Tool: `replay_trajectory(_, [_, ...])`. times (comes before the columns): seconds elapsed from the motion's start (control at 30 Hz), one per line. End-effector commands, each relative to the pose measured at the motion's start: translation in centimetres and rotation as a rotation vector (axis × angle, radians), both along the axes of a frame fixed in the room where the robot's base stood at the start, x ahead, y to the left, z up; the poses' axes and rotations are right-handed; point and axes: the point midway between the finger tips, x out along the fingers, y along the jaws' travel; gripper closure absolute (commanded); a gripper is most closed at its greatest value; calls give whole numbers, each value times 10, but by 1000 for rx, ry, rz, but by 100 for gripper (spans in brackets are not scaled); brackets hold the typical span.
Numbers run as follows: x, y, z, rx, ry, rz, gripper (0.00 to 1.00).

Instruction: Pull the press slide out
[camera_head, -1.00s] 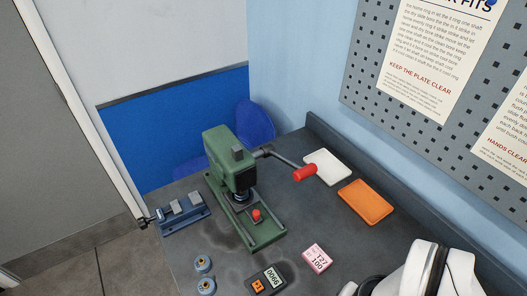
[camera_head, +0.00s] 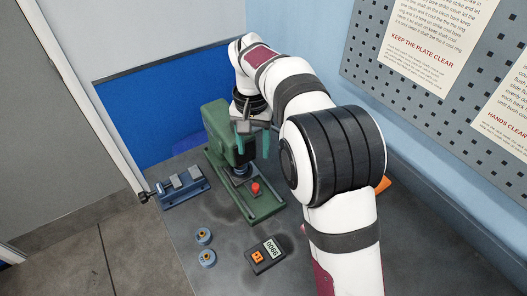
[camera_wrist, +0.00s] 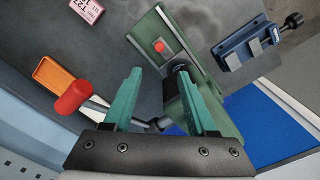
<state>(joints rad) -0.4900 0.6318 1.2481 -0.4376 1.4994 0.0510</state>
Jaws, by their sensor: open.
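The green press (camera_head: 222,145) stands on the dark bench. Its slide, with a red knob (camera_head: 255,188), lies at the front of the press base; the knob also shows in the wrist view (camera_wrist: 159,46). My gripper (camera_head: 254,152) is open, pointing down beside the press head. In the wrist view its two teal fingers (camera_wrist: 166,85) are apart with nothing between them, and the knob is beyond the tips, not touched. The press lever's red handle (camera_wrist: 73,98) is left of the fingers in the wrist view. My arm hides the lever in the head view.
A blue vise (camera_head: 184,187) stands left of the press. Two small round blue pieces (camera_head: 206,247) and a meter (camera_head: 265,254) lie in front. An orange tray (camera_wrist: 55,76) and a pink block (camera_wrist: 88,9) show in the wrist view. A pegboard wall (camera_head: 440,75) rises at right.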

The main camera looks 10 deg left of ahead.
Motion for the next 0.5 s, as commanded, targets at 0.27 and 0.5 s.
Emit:
replay_trajectory(0.27, [-1,-2,-73,-1,4,-2,43])
replay_trajectory(0.5, [-1,-2,-123,1,3,-4,43])
